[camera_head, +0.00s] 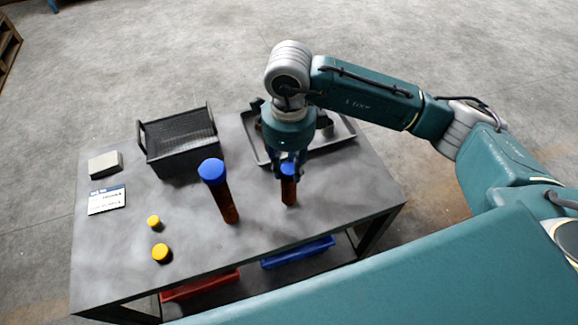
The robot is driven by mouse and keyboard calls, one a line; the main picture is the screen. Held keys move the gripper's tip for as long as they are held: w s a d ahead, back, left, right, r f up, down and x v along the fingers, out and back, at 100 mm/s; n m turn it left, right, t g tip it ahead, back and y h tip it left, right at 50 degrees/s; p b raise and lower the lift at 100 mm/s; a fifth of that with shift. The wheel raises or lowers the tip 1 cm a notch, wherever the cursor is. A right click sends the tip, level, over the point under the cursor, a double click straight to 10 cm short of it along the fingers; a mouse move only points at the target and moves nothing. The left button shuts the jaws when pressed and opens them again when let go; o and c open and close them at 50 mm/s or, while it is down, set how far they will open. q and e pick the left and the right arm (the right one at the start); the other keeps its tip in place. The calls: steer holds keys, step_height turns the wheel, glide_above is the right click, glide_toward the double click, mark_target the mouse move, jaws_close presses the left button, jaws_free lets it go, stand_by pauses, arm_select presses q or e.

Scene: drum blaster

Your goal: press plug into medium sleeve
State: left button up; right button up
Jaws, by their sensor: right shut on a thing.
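My right gripper (287,172) reaches down from above and is shut on a blue plug (288,169). The plug is at the top of an amber-brown sleeve (289,192) that stands upright on the grey table. The fingers partly hide the plug, and I cannot tell how deep it sits in the sleeve. To the left stands a taller amber sleeve (226,205) with a blue plug (212,171) on top. My left gripper is not in view.
Two yellow-topped pieces (154,221) (161,253) stand at the front left of the table (120,270). A black basket (180,140) and a metal tray (343,133) are at the back. A label card (107,199) and a pale box (105,164) lie at the left.

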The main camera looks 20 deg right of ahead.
steer(key=shift+s+f, duration=0.15)
steer(key=shift+f, duration=0.15)
steer(key=o, duration=1)
steer(key=shift+o, duration=0.2)
steer(key=o, duration=0.5)
steer(key=shift+r, duration=0.1)
steer(key=shift+w+r, duration=0.1)
steer(key=shift+w, duration=0.1)
steer(key=shift+r+p, duration=1.3)
steer(key=shift+r, duration=1.15)
